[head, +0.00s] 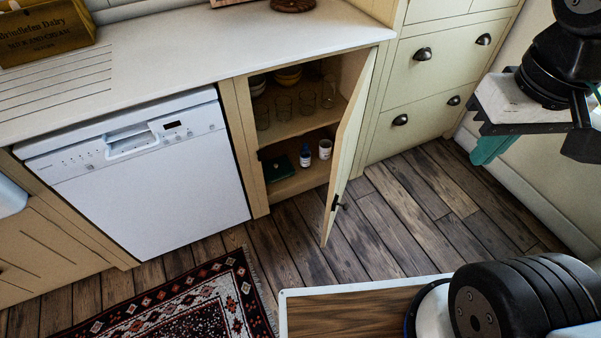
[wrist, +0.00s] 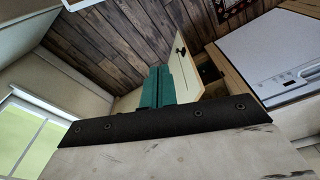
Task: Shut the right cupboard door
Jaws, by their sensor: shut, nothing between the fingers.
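The right cupboard door (head: 350,135) is cream and stands wide open in the head view, hinged on the right side of its opening. Its small dark knob (head: 338,203) is low near the free edge. In the wrist view the door (wrist: 178,22) lies just beyond my fingers, with its dark handle (wrist: 181,50) showing. My gripper's teal fingers (head: 487,150) are at the right of the head view, to the right of the door and apart from it. They also show in the wrist view (wrist: 157,88), together and empty. Part of the gripper is hidden behind my wrist.
Glasses (head: 283,106), a small blue bottle (head: 305,155) and a white jar (head: 325,149) stand inside the cupboard. A white dishwasher (head: 140,170) is to its left, drawers (head: 430,70) to its right. A patterned rug (head: 185,305) lies in front. The floor right of the door is clear.

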